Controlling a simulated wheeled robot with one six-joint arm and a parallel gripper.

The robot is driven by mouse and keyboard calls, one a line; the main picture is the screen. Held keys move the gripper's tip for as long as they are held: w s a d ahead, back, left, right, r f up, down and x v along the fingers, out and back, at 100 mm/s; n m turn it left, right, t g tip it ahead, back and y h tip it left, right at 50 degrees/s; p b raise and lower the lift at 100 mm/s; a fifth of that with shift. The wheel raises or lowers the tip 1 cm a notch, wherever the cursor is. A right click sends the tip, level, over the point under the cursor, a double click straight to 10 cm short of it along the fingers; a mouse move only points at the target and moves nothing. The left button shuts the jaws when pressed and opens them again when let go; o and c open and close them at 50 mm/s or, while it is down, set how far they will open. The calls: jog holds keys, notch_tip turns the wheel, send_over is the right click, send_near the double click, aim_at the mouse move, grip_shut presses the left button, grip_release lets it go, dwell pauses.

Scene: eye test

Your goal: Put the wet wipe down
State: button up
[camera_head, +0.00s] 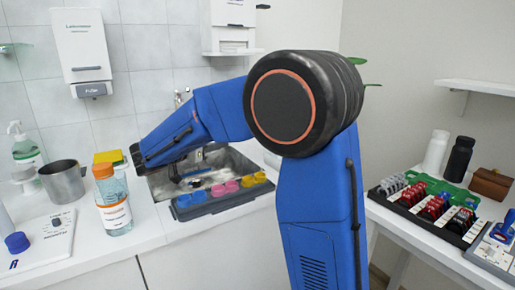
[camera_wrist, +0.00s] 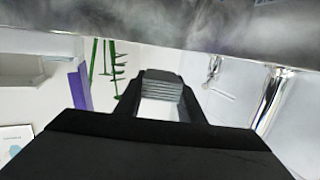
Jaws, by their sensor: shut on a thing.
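My gripper (camera_wrist: 162,84) shows in the wrist view as a black body with ridged grey fingertips close together. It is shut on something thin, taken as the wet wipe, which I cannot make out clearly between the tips. In the head view my blue arm bends down to the left, over the counter by the sink (camera_head: 240,160); the gripper itself is not clear there. A shiny metal surface (camera_wrist: 150,25) fills the top of the wrist view, its identity unclear.
A labelled orange-and-blue bottle (camera_head: 114,208) and a metal pot (camera_head: 62,182) stand left of the arm. A grey rack (camera_head: 225,203) with blue, pink and yellow pieces sits at the sink's front.

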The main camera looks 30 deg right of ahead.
send_over(257, 148)
jog(key=shift+w+d, duration=0.2)
jog(key=shift+w, duration=0.1)
jog(key=shift+f, duration=1.75)
jog(key=shift+f, duration=0.15)
jog(key=o, duration=1.1)
jog(key=shift+a+r, duration=0.15)
jog(key=shift+r, duration=0.05)
jog(key=v, duration=1.1)
jog(key=shift+s+a, duration=0.25)
